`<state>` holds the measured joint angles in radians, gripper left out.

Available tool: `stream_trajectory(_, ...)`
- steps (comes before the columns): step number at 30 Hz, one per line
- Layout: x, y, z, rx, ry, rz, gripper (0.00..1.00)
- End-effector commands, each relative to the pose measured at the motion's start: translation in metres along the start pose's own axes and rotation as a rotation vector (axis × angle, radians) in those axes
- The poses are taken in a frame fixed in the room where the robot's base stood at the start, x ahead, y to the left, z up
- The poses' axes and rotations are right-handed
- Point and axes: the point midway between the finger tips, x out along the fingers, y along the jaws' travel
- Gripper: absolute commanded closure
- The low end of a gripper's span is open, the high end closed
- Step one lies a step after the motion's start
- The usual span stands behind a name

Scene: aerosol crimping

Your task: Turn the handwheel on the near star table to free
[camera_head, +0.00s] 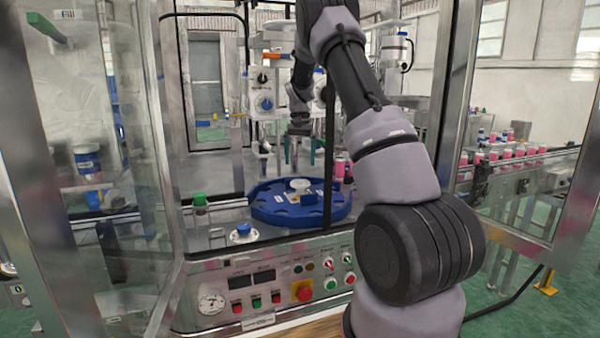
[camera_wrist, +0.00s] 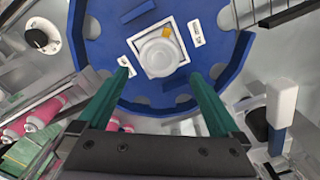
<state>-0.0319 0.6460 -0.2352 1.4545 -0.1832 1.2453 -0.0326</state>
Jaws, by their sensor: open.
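The near star table (camera_head: 270,212) is a blue notched disc inside the machine. It fills the upper middle of the wrist view (camera_wrist: 95,50). The handwheel (camera_head: 299,184) is a small round white knob at its centre, with an orange-yellow mark on its rim. In the wrist view the handwheel (camera_wrist: 155,52) sits on a square white plate, with small printed labels on either side. My gripper (camera_wrist: 158,73) is open, its two green fingers spread wide and empty. In the head view my gripper hangs above the table, apart from the handwheel; its fingertips are hard to make out there.
A white and blue knob (camera_head: 243,232) stands left of the table's front edge. Filling heads (camera_head: 264,95) hang behind my gripper. A dark vertical post (camera_head: 328,160) rises by the table's right side. Pink bottles (camera_head: 510,152) line a conveyor at right. Glass doors (camera_head: 80,180) flank the opening.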

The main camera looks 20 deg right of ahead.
Motion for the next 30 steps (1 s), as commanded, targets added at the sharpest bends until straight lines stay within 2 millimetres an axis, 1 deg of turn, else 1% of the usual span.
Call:
stream_trajectory(1, -0.010, 0.000, -0.001, -0.001, 0.004, -0.001, 0.00)
stream_trajectory(3, -0.018, 0.000, -0.001, -0.001, 0.002, -0.001, 0.00)
stream_trajectory(6, -0.027, 0.000, 0.000, -0.001, 0.002, 0.000, 0.00)
stream_trajectory(9, -0.031, 0.000, 0.000, -0.001, 0.001, 0.000, 0.00)
stream_trajectory(30, -0.030, 0.000, 0.000, -0.001, 0.000, 0.000, 0.00)
